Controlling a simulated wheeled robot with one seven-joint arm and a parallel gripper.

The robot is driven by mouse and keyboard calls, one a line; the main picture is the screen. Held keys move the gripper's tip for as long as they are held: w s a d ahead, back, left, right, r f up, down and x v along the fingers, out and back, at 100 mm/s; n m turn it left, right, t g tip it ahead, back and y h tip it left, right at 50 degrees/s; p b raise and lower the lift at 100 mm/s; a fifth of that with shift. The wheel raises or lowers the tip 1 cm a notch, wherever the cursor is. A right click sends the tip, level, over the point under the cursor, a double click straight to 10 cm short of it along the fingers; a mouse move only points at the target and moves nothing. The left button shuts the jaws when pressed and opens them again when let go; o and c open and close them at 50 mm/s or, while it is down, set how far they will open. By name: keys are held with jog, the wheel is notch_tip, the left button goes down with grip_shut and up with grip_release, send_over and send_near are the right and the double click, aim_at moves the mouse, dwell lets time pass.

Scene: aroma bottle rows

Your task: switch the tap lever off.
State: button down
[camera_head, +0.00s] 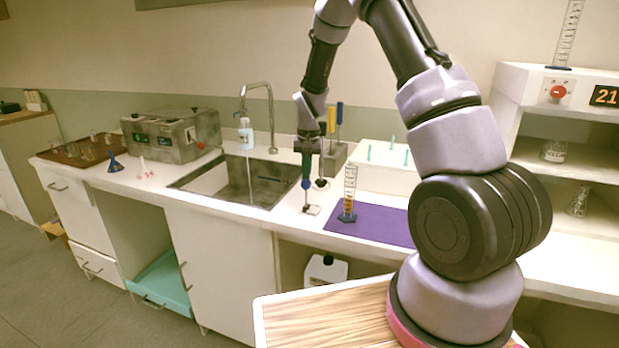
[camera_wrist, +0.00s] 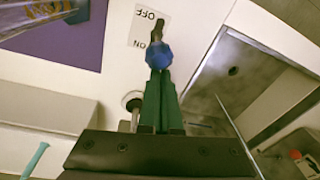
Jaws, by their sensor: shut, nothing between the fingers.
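The tap lever (camera_wrist: 158,32) is a dark handle with a blue knob (camera_wrist: 153,56). It stands beside a white ON/OFF label (camera_wrist: 147,27), its dark end nearer the OFF word in the wrist view. My gripper (camera_wrist: 160,76) is shut and empty, its green fingertips close to the blue knob; whether they touch is unclear. In the head view my gripper (camera_head: 306,176) points down over the counter right of the sink, above the label (camera_head: 311,209). The curved tap (camera_head: 270,100) stands behind the sink (camera_head: 215,178). A thin pale stream (camera_head: 249,175) shows below its spout.
A graduated cylinder (camera_head: 348,195) stands on the purple mat (camera_head: 385,222) right of my gripper. Screwdriver-like tools (camera_head: 339,112) stand in a grey holder behind it. A small bottle (camera_head: 246,134) shows at the spout. A grey machine (camera_head: 170,135) stands left of the sink.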

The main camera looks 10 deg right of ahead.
jog(key=shift+s+a, duration=0.3)
jog(key=shift+s, duration=0.1)
jog(key=shift+s+a+r+t+h, duration=0.1)
jog(key=shift+s+a+t+h, duration=0.1)
jog(key=shift+s+t+h, duration=0.1)
jog(key=shift+w+d, duration=0.1)
jog(key=shift+d, duration=0.1)
jog(key=shift+a, duration=0.1)
jog(key=shift+r, duration=0.15)
jog(key=shift+r, duration=0.65)
jog(key=shift+r, duration=0.1)
